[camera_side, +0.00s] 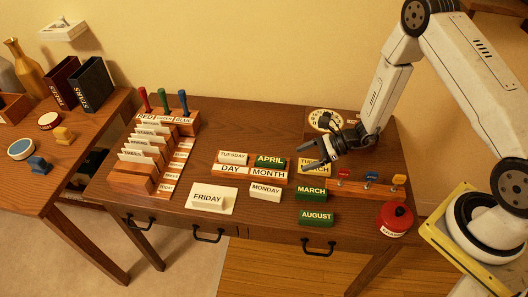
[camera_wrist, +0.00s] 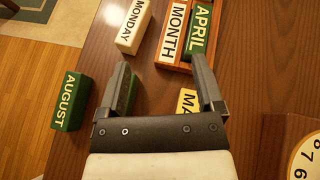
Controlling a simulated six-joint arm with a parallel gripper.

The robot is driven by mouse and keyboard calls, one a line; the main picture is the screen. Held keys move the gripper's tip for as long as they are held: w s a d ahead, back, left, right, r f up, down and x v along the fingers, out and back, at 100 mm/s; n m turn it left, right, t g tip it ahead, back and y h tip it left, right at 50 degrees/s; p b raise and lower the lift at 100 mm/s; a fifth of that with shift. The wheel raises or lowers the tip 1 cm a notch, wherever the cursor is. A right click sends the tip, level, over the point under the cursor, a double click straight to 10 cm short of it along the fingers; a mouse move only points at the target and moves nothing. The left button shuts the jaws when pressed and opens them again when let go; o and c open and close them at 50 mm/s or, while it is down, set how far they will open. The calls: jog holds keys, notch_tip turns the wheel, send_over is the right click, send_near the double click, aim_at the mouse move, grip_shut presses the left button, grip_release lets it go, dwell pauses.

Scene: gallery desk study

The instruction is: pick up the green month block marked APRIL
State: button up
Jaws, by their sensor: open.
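The green APRIL block (camera_side: 270,160) sits in the wooden DAY/MONTH holder (camera_side: 231,170), above the MONTH label and to the right of a white TUESDAY block (camera_side: 233,157). In the wrist view the APRIL block (camera_wrist: 201,27) is at the top, beyond my gripper's right finger. My gripper (camera_side: 312,157) is open and empty, to the right of the holder in the side view. In the wrist view my gripper (camera_wrist: 162,82) has its two fingers wide apart. A green block, likely MARCH, is partly hidden behind the left finger.
Green MARCH (camera_side: 311,195) and AUGUST (camera_side: 317,217) blocks, a white MONDAY block (camera_side: 265,191) and a FRIDAY block (camera_side: 207,197) lie in front. A yellow-faced block (camera_side: 314,168) is close under my gripper. A red round tin (camera_side: 397,219) stands at the right.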

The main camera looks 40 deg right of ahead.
aim_at(281, 161)
jog(key=w+d+f+m+t, duration=0.1)
jog(key=f+m, duration=0.1)
jog(key=w+d+f+m+t+h, duration=0.1)
jog(key=d+t, duration=0.1)
jog(key=shift+w+f+m, duration=0.1)
jog(key=shift+f+m, duration=0.25)
jog(key=shift+m, duration=0.05)
jog(key=shift+x, duration=1.25)
jog(key=shift+a, duration=0.1)
jog(key=shift+x, duration=2.55)
jog(key=shift+a, duration=0.1)
grip_shut()
